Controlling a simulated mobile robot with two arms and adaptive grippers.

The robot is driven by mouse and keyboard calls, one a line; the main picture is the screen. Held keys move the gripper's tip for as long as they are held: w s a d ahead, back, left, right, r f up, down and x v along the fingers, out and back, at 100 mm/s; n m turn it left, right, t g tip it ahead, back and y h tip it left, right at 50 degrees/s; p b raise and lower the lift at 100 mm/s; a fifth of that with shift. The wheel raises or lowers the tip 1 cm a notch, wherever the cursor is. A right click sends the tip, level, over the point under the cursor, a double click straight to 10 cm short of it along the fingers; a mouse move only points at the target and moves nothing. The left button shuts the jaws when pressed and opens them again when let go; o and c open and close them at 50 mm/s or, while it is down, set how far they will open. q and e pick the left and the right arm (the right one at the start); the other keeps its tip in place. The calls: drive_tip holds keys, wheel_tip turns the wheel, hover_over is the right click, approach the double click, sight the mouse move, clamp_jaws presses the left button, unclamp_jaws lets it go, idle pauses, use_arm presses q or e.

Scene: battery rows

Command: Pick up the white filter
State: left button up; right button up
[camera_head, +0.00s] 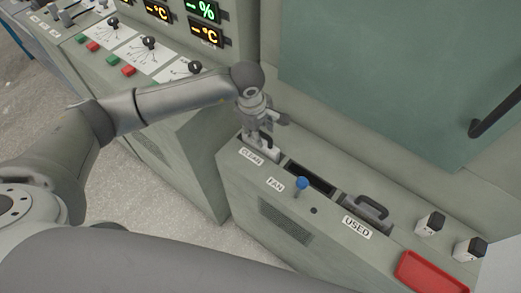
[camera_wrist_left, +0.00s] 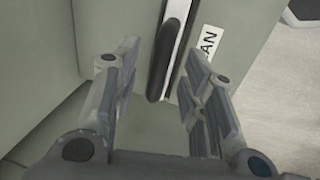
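The white filter (camera_wrist_left: 182,35) sits in the slot beside the CLEAN label (camera_head: 251,156); only its pale top edge and dark handle (camera_wrist_left: 163,58) show in the left wrist view. In the head view the handle (camera_head: 266,139) is partly hidden by my left gripper (camera_head: 258,124), which points down over that slot. In the left wrist view the two fingers of my left gripper (camera_wrist_left: 160,88) are apart, with the handle's near end between and just beyond them. I see no contact. My right gripper is not in view.
A grey filter with a black handle (camera_head: 370,207) sits by the USED label (camera_head: 356,228). Between the slots are a dark opening (camera_head: 311,178) and a blue-topped FAN lever (camera_head: 302,184). Black knobs (camera_head: 431,222) and a red tray (camera_head: 428,272) lie right. A green panel stands behind.

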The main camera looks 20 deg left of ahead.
use_arm(q)
drive_tip(key=shift+w+d+f, duration=0.1)
drive_tip(key=shift+w+f, duration=0.1)
drive_tip(key=shift+f, duration=0.75)
drive_tip(key=shift+c, duration=0.4)
clamp_jaws()
